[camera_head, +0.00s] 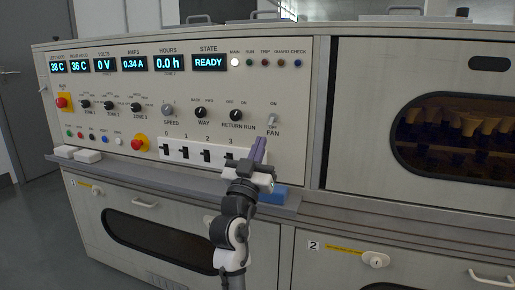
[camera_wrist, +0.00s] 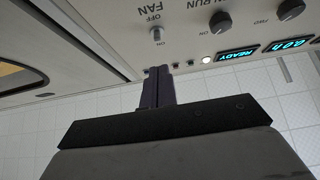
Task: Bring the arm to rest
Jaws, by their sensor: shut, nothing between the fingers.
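My arm (camera_head: 235,225) reaches up from the bottom of the head view to the control panel (camera_head: 185,80). My gripper (camera_head: 260,150) is shut and empty, its purple fingers together. It is in front of the panel's lower right, just below the FAN switch (camera_head: 272,119) in the head view. In the wrist view the shut fingers (camera_wrist: 158,72) point toward the panel near the FAN switch (camera_wrist: 156,35). I cannot tell whether the fingertips touch the panel. Part of the row of numbered black switches (camera_head: 205,154) is close to the left of my gripper.
A grey ledge (camera_head: 190,182) runs below the panel, with white blocks (camera_head: 88,155) at its left and a blue object (camera_head: 272,194) beside my gripper. A dark oval window (camera_head: 455,135) is at right. Cabinet doors with handles (camera_head: 144,204) lie below. Open floor shows at far left.

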